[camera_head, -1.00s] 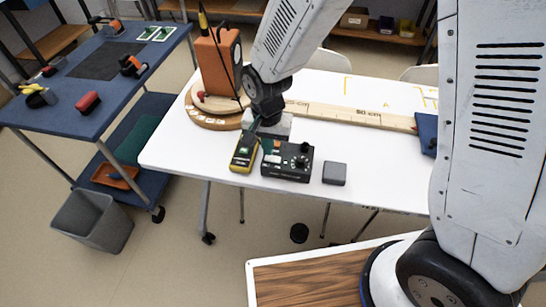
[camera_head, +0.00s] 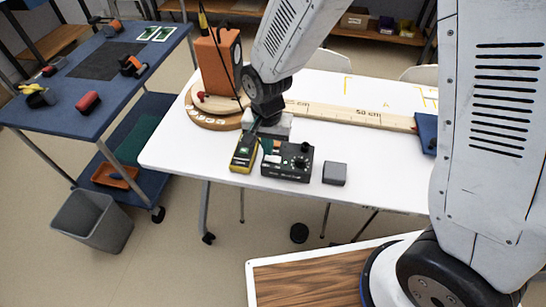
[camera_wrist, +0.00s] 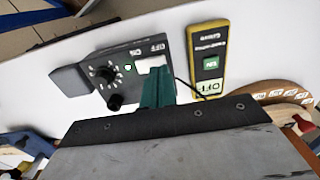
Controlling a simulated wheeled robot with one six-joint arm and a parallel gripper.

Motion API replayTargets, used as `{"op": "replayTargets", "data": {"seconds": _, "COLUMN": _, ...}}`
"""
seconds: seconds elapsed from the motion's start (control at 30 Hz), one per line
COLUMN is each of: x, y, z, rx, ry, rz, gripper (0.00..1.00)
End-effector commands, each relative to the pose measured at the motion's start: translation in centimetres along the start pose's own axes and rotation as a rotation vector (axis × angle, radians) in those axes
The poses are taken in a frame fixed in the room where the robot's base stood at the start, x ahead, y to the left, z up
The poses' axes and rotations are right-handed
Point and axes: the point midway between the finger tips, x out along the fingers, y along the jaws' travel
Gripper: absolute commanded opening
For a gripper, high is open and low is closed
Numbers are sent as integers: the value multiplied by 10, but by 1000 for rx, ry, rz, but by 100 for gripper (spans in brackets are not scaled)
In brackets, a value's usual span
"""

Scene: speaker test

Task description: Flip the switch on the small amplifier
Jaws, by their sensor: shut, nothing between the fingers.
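The small amplifier (camera_head: 287,167) is a black box on the white table. In the wrist view the amplifier (camera_wrist: 117,66) shows a dial knob, a small black knob, a green mark, and a pale switch plate (camera_wrist: 151,64) with ON and OFF labels. My gripper (camera_wrist: 156,72) has teal fingers, shut with nothing between them. The fingertips are at the lower edge of the switch plate and hide part of it. I cannot tell whether they touch it or which way the switch is tipped. In the head view my gripper (camera_head: 259,127) is just behind the amplifier.
An orange speaker (camera_head: 215,65) on a round wooden base (camera_head: 205,118) and a long ruler board (camera_head: 350,114) lie behind. The table front right is clear.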

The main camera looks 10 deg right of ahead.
Motion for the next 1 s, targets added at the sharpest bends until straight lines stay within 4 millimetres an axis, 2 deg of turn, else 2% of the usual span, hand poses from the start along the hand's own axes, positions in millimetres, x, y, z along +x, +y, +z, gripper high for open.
{"op": "replayTargets", "data": {"seconds": 1.0, "x": 15, "y": 0, "z": 0, "rx": 0, "ry": 0, "rz": 0, "gripper": 0}}
